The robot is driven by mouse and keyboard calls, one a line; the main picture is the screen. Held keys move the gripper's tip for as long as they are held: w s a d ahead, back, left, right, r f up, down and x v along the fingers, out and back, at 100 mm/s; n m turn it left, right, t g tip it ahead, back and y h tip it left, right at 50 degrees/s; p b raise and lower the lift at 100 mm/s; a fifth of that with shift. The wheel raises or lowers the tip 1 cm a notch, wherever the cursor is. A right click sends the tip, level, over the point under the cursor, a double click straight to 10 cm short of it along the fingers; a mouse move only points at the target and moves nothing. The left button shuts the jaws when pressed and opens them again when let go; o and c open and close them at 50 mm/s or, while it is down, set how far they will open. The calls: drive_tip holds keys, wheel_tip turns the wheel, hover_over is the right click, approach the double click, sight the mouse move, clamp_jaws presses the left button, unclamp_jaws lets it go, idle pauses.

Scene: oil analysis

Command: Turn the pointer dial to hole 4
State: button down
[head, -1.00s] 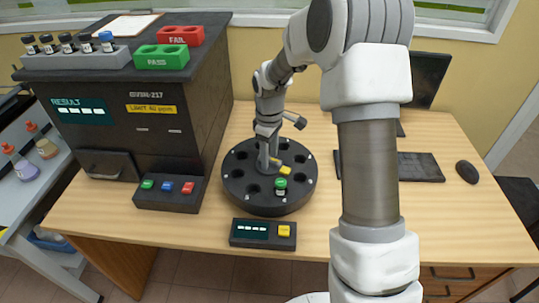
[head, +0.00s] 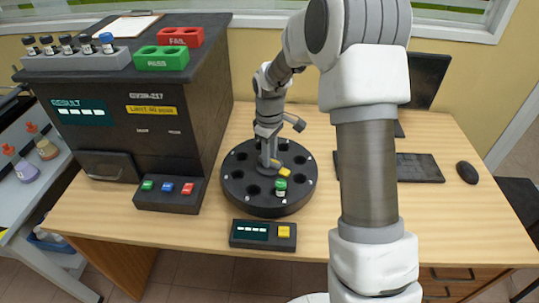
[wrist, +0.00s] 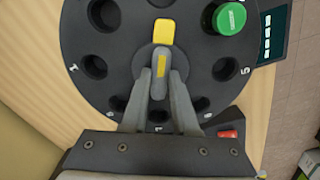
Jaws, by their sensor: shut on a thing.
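The black round carousel (head: 240,195) stands on the table, with a ring of holes in its top; it fills much of the wrist view (wrist: 125,70). At its centre is the pointer dial (wrist: 161,62), a grey bar with a yellow tip (wrist: 163,33). The tip points to the top of the wrist view, at a partly cut-off hole (wrist: 160,3). A green-capped vial (wrist: 228,18) sits in the hole just right of that; it also shows in the head view (head: 280,187). The number 5 is readable beside the hole below the vial. My gripper (wrist: 160,88) is shut on the pointer bar.
A small display box with a yellow button (head: 263,235) stands in front of the carousel. The black analyser (head: 140,110) with its button panel (head: 168,193) is on the left. A keyboard (head: 415,167) and a mouse (head: 467,172) lie on the right.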

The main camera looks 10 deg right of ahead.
drive_tip(key=m, duration=0.3)
drive_tip(key=shift+m+p, duration=0.3)
drive_tip(key=shift+m, duration=2.1)
drive_tip(key=shift+p, duration=0.3)
drive_tip(key=c, duration=0.7)
unclamp_jaws()
drive_tip(key=shift+r, duration=0.15)
wheel_tip(320, 180, up, 17)
drive_tip(key=p, duration=0.2)
drive_tip(key=shift+r+p, duration=0.1)
drive_tip(key=shift+p, duration=0.2)
